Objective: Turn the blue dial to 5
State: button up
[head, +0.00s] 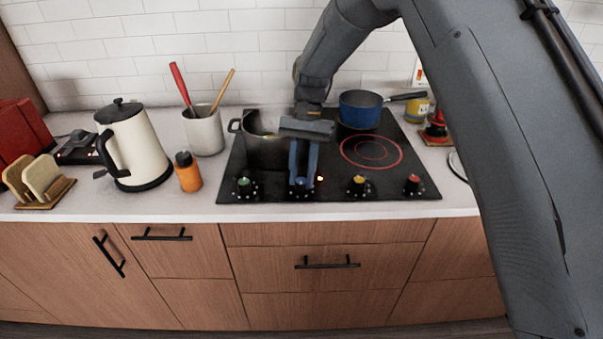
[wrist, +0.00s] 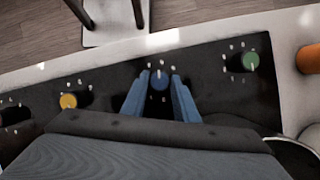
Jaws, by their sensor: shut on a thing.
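The blue dial (wrist: 159,80) is on the front strip of the black cooktop, second from the left in the head view. My gripper (head: 302,181) points down at it with its blue fingers on either side. In the wrist view the two blue fingers (wrist: 159,88) are shut on the dial. The dial's white mark shows on its top, pointing away from the gripper body. Small white numbers ring the dial, too small to read. In the head view the fingers largely hide the dial.
A green dial (head: 243,186), a yellow dial (head: 357,185) and a red dial (head: 412,184) share the strip. An orange bottle (head: 187,173) and a kettle (head: 135,145) stand left.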

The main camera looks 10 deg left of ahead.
jog(key=shift+d+m+y, duration=0.1)
jog(key=shift+m+y, duration=0.4)
jog(key=shift+m, duration=0.6)
jog(key=o, duration=1.1)
jog(key=shift+c, duration=0.2)
jog(key=shift+r, duration=0.1)
jog(key=b+v, duration=0.2)
jog(key=v, duration=0.5)
jog(key=shift+r, duration=0.25)
jog(key=shift+w, duration=0.1)
